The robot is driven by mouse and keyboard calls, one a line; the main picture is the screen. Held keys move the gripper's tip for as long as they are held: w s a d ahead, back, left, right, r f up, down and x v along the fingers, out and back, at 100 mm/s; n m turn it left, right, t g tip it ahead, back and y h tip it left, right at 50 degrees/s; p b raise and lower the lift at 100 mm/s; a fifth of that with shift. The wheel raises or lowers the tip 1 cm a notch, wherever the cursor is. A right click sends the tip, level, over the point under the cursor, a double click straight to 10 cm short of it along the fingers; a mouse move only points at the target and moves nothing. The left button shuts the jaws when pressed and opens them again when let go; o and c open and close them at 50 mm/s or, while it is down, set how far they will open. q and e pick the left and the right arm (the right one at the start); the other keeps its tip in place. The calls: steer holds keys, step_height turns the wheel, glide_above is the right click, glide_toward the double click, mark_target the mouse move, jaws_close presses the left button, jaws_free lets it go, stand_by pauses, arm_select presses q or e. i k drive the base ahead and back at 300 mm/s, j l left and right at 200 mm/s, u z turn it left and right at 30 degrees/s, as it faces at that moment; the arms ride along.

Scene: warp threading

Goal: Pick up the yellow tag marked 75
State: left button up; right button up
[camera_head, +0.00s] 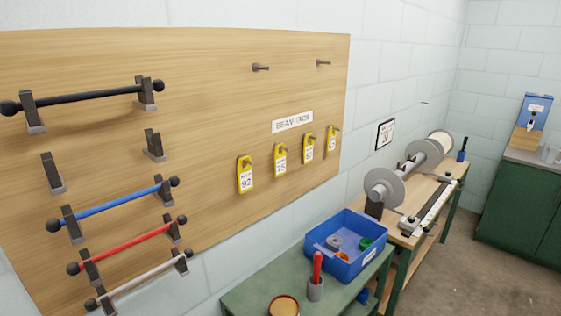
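Several yellow tags hang in a row on hooks on the wooden wall board (215,100), below a white label that seems to read "BEAM TAGS" (292,122). The leftmost tag reads 92 (246,178). The second tag from the left (280,161) seems to read 75, though its print is small. The third tag (307,149) and the rightmost tag (332,140) have numbers too small to read surely. Neither of my grippers is in view.
Black, blue, red and grey rods rest on brackets at the board's left. Below stands a green table (262,290) with a blue bin (347,246), a red-handled tool in a cup (316,284) and a round tin (284,306). A bench with a spooled beam (384,188) stands right; open floor lies beyond.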

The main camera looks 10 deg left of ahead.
mark_target(279, 159)
steer(key=k, duration=0.2)
steer(key=k+u, duration=0.35)
steer(key=k+j+u, duration=0.1)
steer(key=u, duration=0.25)
steer(key=i+l+u, duration=0.15)
steer(key=u, duration=0.15)
steer(key=l+u, duration=0.35)
steer(key=i+l, duration=0.1)
steer(key=l, duration=0.25)
steer(key=i+l, duration=0.1)
steer(key=l, duration=0.3)
steer(key=i+l, duration=0.15)
steer(key=l, duration=0.2)
steer(key=i+l, duration=0.1)
steer(key=l, duration=0.3)
steer(key=i+l, duration=0.1)
steer(key=l, duration=0.25)
steer(key=i+l, duration=0.1)
steer(key=l, duration=0.3)
